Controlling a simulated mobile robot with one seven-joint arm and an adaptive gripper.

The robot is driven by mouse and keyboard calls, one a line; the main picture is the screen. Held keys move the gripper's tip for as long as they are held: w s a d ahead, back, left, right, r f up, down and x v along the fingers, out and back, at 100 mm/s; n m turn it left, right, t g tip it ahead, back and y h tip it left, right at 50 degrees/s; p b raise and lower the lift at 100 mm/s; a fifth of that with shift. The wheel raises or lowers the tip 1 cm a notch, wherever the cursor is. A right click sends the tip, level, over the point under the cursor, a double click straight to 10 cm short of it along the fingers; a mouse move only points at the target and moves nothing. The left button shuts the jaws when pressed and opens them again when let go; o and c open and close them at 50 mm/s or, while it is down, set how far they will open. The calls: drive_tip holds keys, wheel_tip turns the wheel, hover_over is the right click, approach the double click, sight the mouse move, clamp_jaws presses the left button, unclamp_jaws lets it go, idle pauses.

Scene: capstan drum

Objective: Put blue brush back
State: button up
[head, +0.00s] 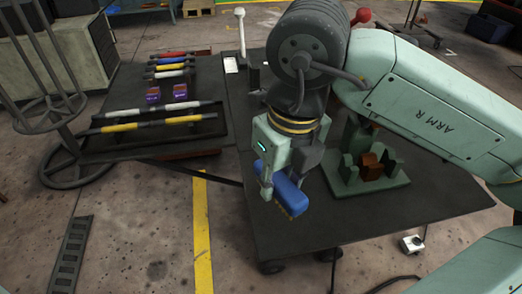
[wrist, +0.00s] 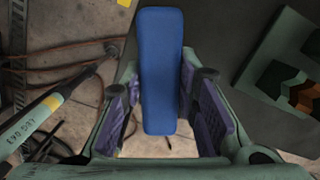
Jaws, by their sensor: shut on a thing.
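The blue brush (head: 286,192) is a blue block with yellowish bristles on its lower edge. My gripper (head: 279,182) is shut on it and holds it over the dark table (head: 370,222), left of the green fixture. In the wrist view the brush (wrist: 162,70) lies lengthwise between the purple-padded fingers of my gripper (wrist: 162,100). Its bristles are hidden there. In the head view I cannot tell whether the brush touches the table or hangs above it.
A green fixture (head: 340,188) with an orange-brown block (head: 372,165) stands on the table, right of my gripper. A dark rack (head: 150,140) with coloured bars and two purple pieces is at left. A red knob (head: 363,15) is behind my arm. The table's front is clear.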

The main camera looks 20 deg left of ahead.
drive_tip(key=w+a, duration=0.2)
drive_tip(key=w, duration=0.1)
drive_tip(key=w+a+p, duration=0.1)
drive_tip(key=w, duration=0.2)
drive_tip(key=w+a+p, duration=0.1)
drive_tip(key=w+a, duration=0.1)
drive_tip(key=w, duration=0.1)
drive_tip(key=shift+a+f, duration=0.35)
drive_tip(key=shift+f, duration=0.05)
drive_tip(key=f, duration=0.1)
drive_tip(key=f+p, duration=0.1)
drive_tip(key=f, duration=0.1)
drive_tip(key=shift+w+a+f+p, duration=0.1)
drive_tip(key=shift+w+f+p, duration=0.1)
drive_tip(key=shift+p, duration=0.1)
drive_tip(key=shift+f, duration=0.2)
drive_tip(key=shift+f+b, duration=0.15)
drive_tip(key=shift+b, duration=0.15)
drive_tip(key=o, duration=1.1)
drive_tip(key=r, duration=0.8)
drive_tip(key=d+r, duration=0.1)
drive_tip(key=r, duration=0.3)
drive_tip(key=shift+s+d+r+b, duration=0.1)
drive_tip(key=shift+s+r+b, duration=0.05)
drive_tip(key=shift+s+b, duration=0.25)
